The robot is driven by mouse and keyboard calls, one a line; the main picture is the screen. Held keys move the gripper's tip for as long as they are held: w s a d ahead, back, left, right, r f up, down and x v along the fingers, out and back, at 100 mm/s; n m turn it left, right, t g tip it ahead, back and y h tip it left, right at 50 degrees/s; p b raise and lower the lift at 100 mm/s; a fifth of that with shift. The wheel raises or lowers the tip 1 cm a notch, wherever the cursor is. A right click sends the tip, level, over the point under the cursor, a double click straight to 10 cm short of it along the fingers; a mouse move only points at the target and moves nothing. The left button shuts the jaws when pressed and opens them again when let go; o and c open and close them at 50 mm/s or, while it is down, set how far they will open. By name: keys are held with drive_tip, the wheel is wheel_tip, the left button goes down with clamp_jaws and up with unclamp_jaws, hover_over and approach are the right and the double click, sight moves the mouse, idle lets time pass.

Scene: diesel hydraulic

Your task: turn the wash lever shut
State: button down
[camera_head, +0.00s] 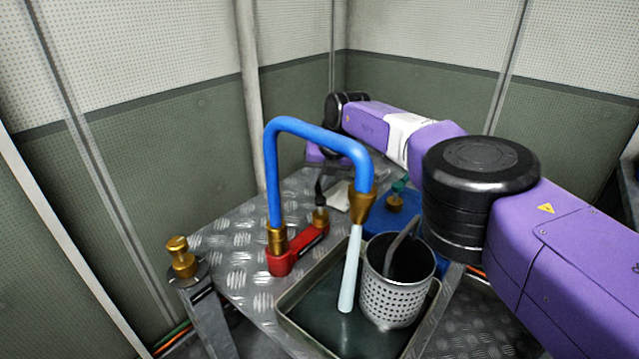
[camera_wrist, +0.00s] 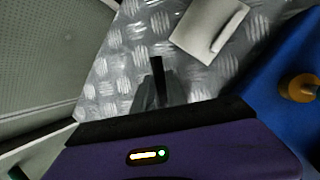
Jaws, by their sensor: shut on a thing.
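A blue pipe (camera_head: 318,133) rises from a red base (camera_head: 283,262) and bends over to a brass nozzle (camera_head: 363,207). A pale stream of water (camera_head: 351,270) runs from the nozzle down to the tray. A brass valve fitting (camera_head: 320,217) stands at the far end of the red base. In the wrist view my gripper (camera_wrist: 157,92) is shut on a thin black lever (camera_wrist: 157,67), whose tip sticks out beyond the fingers. In the head view my gripper (camera_head: 320,186) is small and dark above the valve fitting; the lever is hard to separate from it there.
A metal tray (camera_head: 292,301) holds a perforated basket (camera_head: 393,296) right of the stream. A pale flat item (camera_wrist: 210,28) and a blue box with a brass knob (camera_wrist: 298,87) are near my gripper. A brass fitting (camera_head: 181,258) stands at the front left corner.

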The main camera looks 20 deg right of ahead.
sight(318, 184)
drive_tip(key=c, duration=1.3)
unclamp_jaws()
drive_tip(key=shift+a, duration=0.1)
drive_tip(key=shift+c, duration=0.2)
drive_tip(key=shift+d+r+p, duration=0.2)
drive_tip(key=shift+r+p, duration=0.3)
drive_tip(key=shift+p, duration=0.2)
drive_tip(key=p+v, duration=0.2)
drive_tip(key=p, duration=0.1)
drive_tip(key=shift+s+r, duration=0.1)
drive_tip(key=shift+s, duration=0.05)
drive_tip(key=shift+p+v, duration=0.7)
drive_tip(key=shift+v, duration=1.55)
drive_tip(key=shift+s+a, duration=0.1)
